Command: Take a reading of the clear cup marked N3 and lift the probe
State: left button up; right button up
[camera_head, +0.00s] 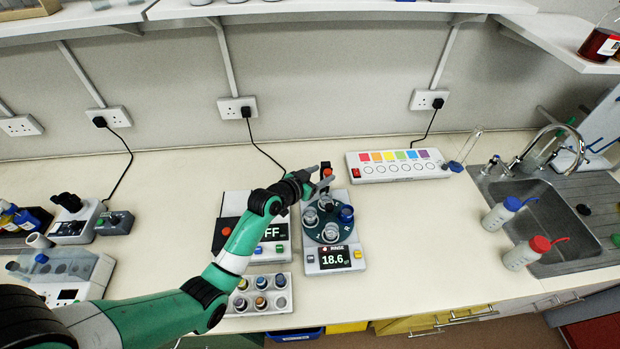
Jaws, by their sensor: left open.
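The white instrument (310,262) has a green round turntable carrying several small cups. Clear cups stand at its left (310,217), back (325,202) and front (330,232), and a blue cup (346,214) stands at its right. Their marks are too small to read, so I cannot tell which is N3. The display (334,257) shows "RINSE" and 18.6. My left gripper (320,177) is open above the back of the instrument, beside a dark upright part with an orange-red top (326,166). I cannot make out the probe clearly; my gripper partly covers that area. My right gripper is out of view.
A second device (278,251), partly behind my left arm, has a display ending in "FF". A rack (240,305) of small pots stands in front. A colour-patch strip (398,178) lies behind right. A sink (550,220) and wash bottles are right. The bench right of the instrument is clear.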

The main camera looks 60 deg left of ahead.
pick_arm(q)
jog(key=p+v, duration=0.1)
jog(key=v, duration=0.9)
jog(key=shift+p, duration=0.3)
jog(key=shift+s+d+r, duration=0.1)
jog(key=shift+d, duration=0.05)
